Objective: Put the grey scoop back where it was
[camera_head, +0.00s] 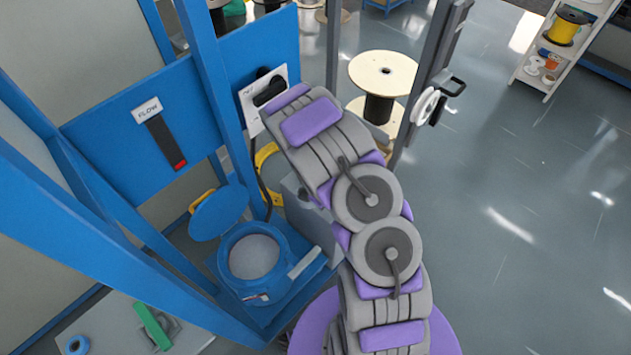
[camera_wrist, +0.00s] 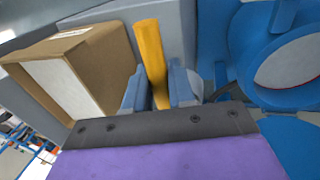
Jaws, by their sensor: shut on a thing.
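My gripper (camera_wrist: 158,88) shows at the bottom middle of the wrist view. Its two blue-grey fingers are shut on a yellow-orange handle (camera_wrist: 151,52) that sticks up between them. I cannot tell whether this handle belongs to the grey scoop; no grey scoop bowl shows clearly. In the head view my gripper is hidden behind my own arm. The blue round hopper (camera_head: 222,265) stands at the left with its lid (camera_head: 218,212) raised and grey material inside. Its rim also shows at the right of the wrist view (camera_wrist: 243,52), beside my gripper and apart from it.
A cardboard box (camera_wrist: 108,58) is close on the left in the wrist view, with a grey surface (camera_wrist: 178,22) behind. Blue frame posts (camera_head: 222,105) stand around the hopper. A cable spool (camera_head: 383,72) stands behind my arm.

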